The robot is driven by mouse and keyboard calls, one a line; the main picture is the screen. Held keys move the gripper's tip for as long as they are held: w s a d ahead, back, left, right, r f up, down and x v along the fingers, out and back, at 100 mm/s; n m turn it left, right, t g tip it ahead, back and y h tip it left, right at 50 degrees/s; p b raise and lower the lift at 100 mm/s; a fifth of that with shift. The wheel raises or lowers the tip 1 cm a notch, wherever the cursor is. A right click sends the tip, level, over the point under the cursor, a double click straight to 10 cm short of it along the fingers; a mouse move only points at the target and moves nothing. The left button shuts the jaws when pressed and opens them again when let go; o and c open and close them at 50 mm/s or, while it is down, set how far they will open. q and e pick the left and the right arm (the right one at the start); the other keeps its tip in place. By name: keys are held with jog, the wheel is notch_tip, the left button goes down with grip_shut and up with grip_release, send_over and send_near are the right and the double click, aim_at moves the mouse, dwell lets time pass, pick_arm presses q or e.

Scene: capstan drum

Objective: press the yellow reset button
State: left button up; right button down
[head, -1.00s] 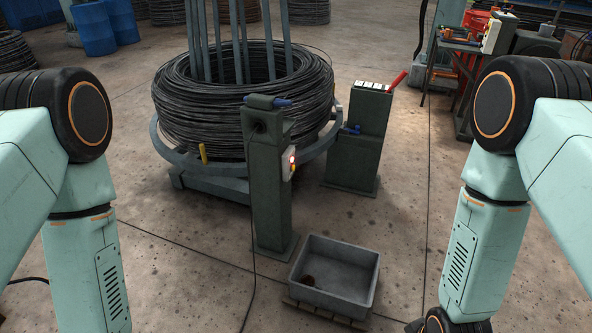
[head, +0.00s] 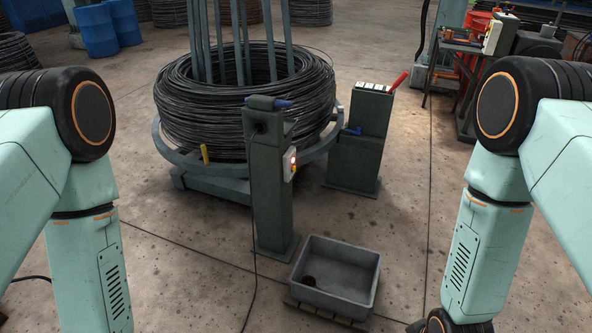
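A small pale control box (head: 290,164) is fixed to the right side of a dark green post (head: 269,195) ahead of me. A lit red spot glows on the box, with a hint of orange or yellow by it. The box is seen nearly edge-on, so I cannot clearly make out a yellow button. My two arms come in at the left and right edges and hang downward. Both grippers are below the picture, so their fingers are hidden. Neither arm is near the box.
A big coil of dark wire (head: 246,100) sits on a stand behind the post. A green cabinet with a red lever (head: 399,80) stands to its right. A grey bin (head: 335,279) on a pallet lies before the post. A cable (head: 254,290) crosses the floor.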

pick_arm(q)
grip_shut()
jog(key=shift+w+a+f, duration=0.1)
jog(key=shift+w+a, duration=0.05)
jog(key=shift+a, duration=0.05)
pick_arm(e)
jog(key=shift+w+a, duration=0.15)
jog(key=shift+a, duration=0.05)
pick_arm(q)
jog(key=shift+d, duration=0.15)
pick_arm(e)
jog(key=shift+d, duration=0.15)
dwell(0.4)
